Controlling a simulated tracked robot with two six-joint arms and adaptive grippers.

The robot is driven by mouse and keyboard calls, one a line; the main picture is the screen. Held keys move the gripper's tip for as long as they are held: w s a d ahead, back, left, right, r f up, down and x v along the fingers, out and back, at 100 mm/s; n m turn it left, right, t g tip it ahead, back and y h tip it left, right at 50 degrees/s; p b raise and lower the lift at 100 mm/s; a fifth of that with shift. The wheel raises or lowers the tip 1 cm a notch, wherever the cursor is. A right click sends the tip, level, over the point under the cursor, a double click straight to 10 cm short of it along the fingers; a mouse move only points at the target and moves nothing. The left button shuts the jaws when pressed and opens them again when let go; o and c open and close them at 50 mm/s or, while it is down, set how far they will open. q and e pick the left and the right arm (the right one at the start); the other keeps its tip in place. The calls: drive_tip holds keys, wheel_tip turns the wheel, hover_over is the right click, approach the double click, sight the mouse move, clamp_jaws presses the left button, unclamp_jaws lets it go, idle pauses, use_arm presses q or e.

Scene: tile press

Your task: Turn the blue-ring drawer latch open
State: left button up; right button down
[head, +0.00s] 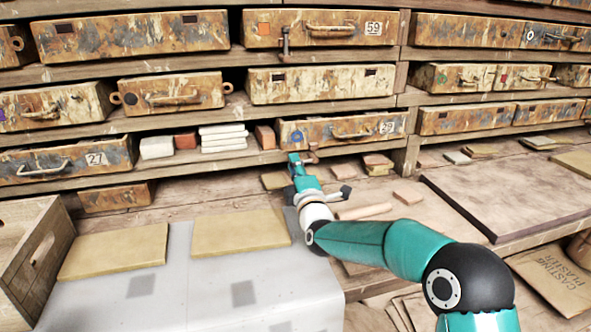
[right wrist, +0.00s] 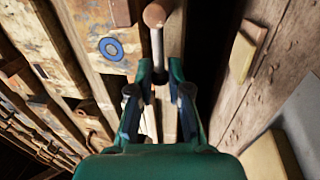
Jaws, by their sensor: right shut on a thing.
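The blue-ring drawer (head: 350,127) is a rusty, paint-worn drawer with a blue ring mark (head: 297,137) at its left. The ring also shows in the right wrist view (right wrist: 111,49). The drawer's latch (head: 312,153) is a small brownish piece at its lower front edge. In the right wrist view the latch (right wrist: 156,35) shows as a round copper-brown end with a pale rod. My right gripper (head: 297,158), teal, reaches up to it; in the wrist view its fingers (right wrist: 160,78) are closed around the rod's lower end. The drawer front looks shut. My left gripper is out of view.
Pale blocks (head: 223,136) stand left of the drawer. A wooden crate (head: 30,255) stands at the left, and a dark-edged board (head: 510,195) lies at the right.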

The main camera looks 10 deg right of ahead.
drive_tip(key=shift+a+f, duration=0.15)
drive_tip(key=shift+f, duration=0.2)
drive_tip(key=c, duration=1.3)
unclamp_jaws()
drive_tip(key=shift+o, duration=0.2)
drive_tip(key=shift+r, duration=0.1)
drive_tip(key=shift+s, duration=0.1)
drive_tip(key=s, duration=0.3)
drive_tip(key=s+f, duration=0.1)
drive_tip(key=s, duration=0.3)
drive_tip(key=s+f, duration=0.1)
drive_tip(key=s, duration=0.3)
drive_tip(key=shift+s+d+f, duration=0.2)
drive_tip(key=shift+s+d, duration=0.05)
